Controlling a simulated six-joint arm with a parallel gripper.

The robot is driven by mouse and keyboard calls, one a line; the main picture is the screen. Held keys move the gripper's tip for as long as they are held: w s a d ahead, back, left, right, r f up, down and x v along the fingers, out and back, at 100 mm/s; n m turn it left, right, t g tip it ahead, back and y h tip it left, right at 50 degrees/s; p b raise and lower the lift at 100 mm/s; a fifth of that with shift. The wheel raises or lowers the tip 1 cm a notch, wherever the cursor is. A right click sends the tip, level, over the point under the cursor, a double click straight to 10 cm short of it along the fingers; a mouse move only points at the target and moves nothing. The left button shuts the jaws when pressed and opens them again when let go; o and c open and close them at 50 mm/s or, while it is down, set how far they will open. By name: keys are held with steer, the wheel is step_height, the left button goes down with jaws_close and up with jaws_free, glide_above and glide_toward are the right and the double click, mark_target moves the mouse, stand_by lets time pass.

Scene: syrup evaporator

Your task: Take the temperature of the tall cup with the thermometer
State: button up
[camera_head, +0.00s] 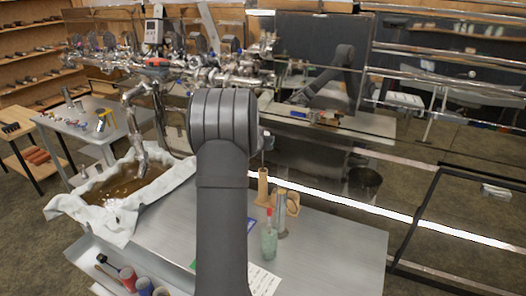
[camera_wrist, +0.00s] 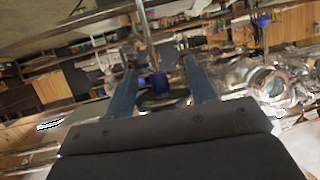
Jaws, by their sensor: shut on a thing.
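A slim metal cylinder (camera_head: 282,215), which looks like the tall cup, stands upright on the steel table right of my arm in the head view. My gripper (camera_wrist: 160,65) shows in the wrist view, with its two fingers either side of a small dark blue piece (camera_wrist: 159,82). A thin grey rod (camera_wrist: 146,35) runs up the picture from that piece; together they look like the thermometer, though blurred and small. My gripper is shut on it. In the head view my arm hides the gripper and what it holds.
A red-capped bottle (camera_head: 269,242) stands in front of the cylinder. A tan upright holder (camera_head: 263,188) and a tan rounded piece (camera_head: 292,203) stand close by. A cloth-lined pan (camera_head: 125,187) of brown liquid is left. The table's right side (camera_head: 340,255) is clear.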

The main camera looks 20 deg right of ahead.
step_height(320, 180, up, 2)
steer(key=shift+r, duration=0.1)
steer(key=shift+s+d+r, duration=0.1)
steer(key=shift+s+r, duration=0.05)
steer(key=shift+r, duration=0.2)
steer(key=s+r+m+g+h, duration=0.3)
steer(key=s+m+g, duration=0.2)
steer(key=s, duration=0.4)
steer(key=s+r+m+g+h, duration=0.2)
steer(key=s+r+m+g, duration=0.15)
steer(key=s, duration=0.55)
step_height(320, 180, down, 16)
steer(key=shift+f+m, duration=0.25)
steer(key=shift+m, duration=0.1)
stand_by(0.5)
steer(key=shift+s+g, duration=0.1)
steer(key=shift+g, duration=0.15)
stand_by(3.8)
